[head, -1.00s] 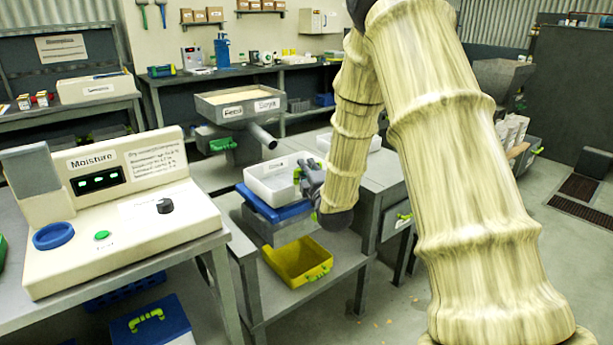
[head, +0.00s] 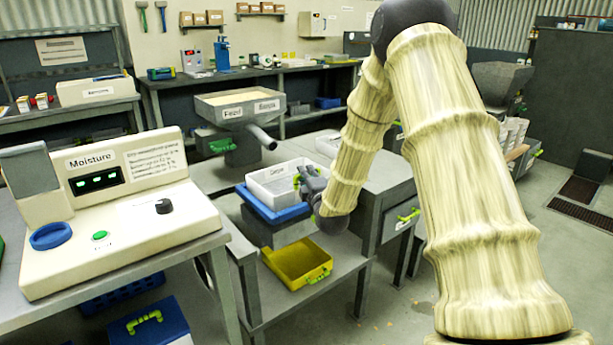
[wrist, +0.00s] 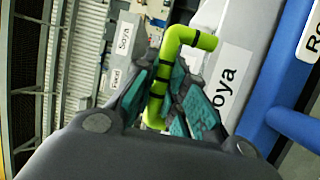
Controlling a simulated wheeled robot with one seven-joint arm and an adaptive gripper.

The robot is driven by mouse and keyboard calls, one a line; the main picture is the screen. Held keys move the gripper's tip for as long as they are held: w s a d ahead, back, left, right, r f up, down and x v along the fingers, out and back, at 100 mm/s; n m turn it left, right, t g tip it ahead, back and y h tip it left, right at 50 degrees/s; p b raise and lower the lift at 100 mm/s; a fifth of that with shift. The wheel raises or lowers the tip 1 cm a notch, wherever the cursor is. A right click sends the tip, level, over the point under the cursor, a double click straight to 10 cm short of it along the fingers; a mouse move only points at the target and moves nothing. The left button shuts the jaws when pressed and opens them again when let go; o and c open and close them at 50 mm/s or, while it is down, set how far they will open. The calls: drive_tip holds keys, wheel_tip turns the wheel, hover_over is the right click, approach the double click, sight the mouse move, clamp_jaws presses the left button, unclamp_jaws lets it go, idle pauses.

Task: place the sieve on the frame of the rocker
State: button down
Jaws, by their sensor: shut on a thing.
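The sieve, a white shallow tray (head: 262,192) with a Soya label, is over the rocker in the head view. In the wrist view its labelled wall (wrist: 236,52) is close by. My gripper (head: 309,185) is at its right side, shut on its green handle (wrist: 180,38); the fingers (wrist: 163,92) close around it. The rocker's blue frame (head: 262,217) is directly below the sieve, showing along its front and left edges. It also shows at the right of the wrist view (wrist: 258,88). I cannot tell whether the sieve touches the frame.
A yellow bin (head: 321,272) sits on the shelf below the rocker. The Moisture device (head: 105,225) is on the left table. A feed hopper (head: 240,118) with a spout stands behind the rocker.

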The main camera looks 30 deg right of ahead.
drive_tip(key=shift+f, duration=0.15)
drive_tip(key=c, duration=1.5)
unclamp_jaws()
drive_tip(key=p+v, duration=0.1)
drive_tip(key=v, duration=1.1)
